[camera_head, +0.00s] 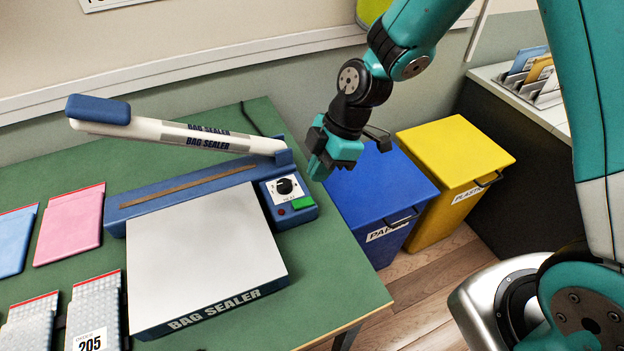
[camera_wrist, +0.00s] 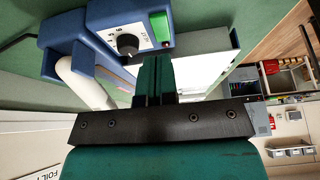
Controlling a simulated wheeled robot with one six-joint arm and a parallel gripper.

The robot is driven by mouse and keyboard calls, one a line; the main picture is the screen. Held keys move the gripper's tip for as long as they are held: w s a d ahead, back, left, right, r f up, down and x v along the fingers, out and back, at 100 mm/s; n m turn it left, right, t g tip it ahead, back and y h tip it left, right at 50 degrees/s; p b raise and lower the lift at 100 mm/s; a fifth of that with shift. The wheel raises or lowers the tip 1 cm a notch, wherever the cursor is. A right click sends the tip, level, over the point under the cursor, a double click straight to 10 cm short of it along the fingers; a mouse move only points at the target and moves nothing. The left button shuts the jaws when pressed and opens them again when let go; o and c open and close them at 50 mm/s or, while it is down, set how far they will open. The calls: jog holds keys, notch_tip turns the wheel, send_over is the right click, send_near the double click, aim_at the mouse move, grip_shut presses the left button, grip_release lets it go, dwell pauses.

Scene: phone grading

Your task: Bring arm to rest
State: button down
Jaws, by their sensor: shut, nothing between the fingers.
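My gripper (camera_head: 321,168) is teal and black and shows in the head view, held in the air just right of the bag sealer's control box. It is shut and empty. In the wrist view my gripper (camera_wrist: 153,62) shows its two fingers pressed together, with the sealer's control box behind them. My arm reaches in from the upper right of the head view.
The bag sealer (camera_head: 205,255) stands on the green table (camera_head: 340,290) with its white arm (camera_head: 180,133) raised. Pink (camera_head: 70,225) and blue pouches and grey bubble bags lie left. A blue bin (camera_head: 375,190) and yellow bin (camera_head: 455,160) stand on the floor right.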

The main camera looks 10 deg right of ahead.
jog(key=s+d+b+v, duration=0.1)
jog(key=v, duration=0.7)
jog(key=s+r+m, duration=0.4)
jog(key=s+m, duration=0.2)
jog(key=s, duration=0.2)
jog(key=s+a+r+m, duration=0.1)
jog(key=s+r+m, duration=0.4)
jog(key=s, duration=0.4)
jog(key=shift+s+a+r+m+t+h, duration=0.3)
jog(key=shift+m+t, duration=0.1)
jog(key=shift+m, duration=0.5)
